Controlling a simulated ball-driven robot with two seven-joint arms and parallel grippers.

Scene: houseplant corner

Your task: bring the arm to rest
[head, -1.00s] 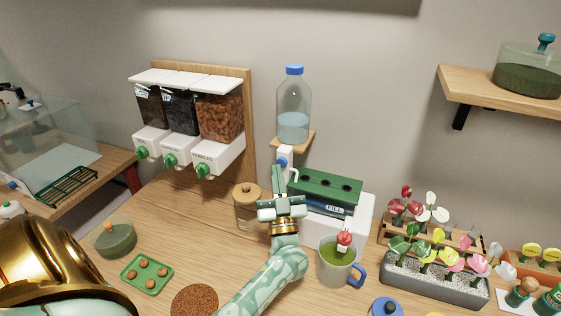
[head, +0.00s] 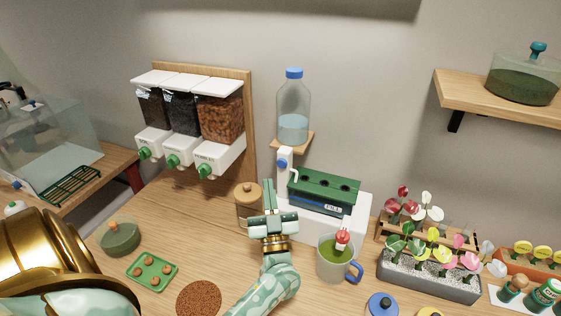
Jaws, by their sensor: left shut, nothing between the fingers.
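My left gripper (head: 268,192) is shut and empty, its fingers pointing up and away over the wooden worktop. It appears just right of a jar with a wooden lid (head: 248,196) and covers part of it. A green-filled cup with a blue handle (head: 335,262) stands to the right of my left wrist. The water bottle (head: 293,110) on its small wooden shelf is above and beyond the gripper, clear of the fingers. My right gripper is not in view.
A green-topped white unit (head: 325,192) stands behind the cup. A planter of colourful flowers (head: 428,274) is at right. A green tray with brown balls (head: 152,272), a brown round mat (head: 199,298) and wall dispensers (head: 188,120) are at left. The wood between tray and jar is clear.

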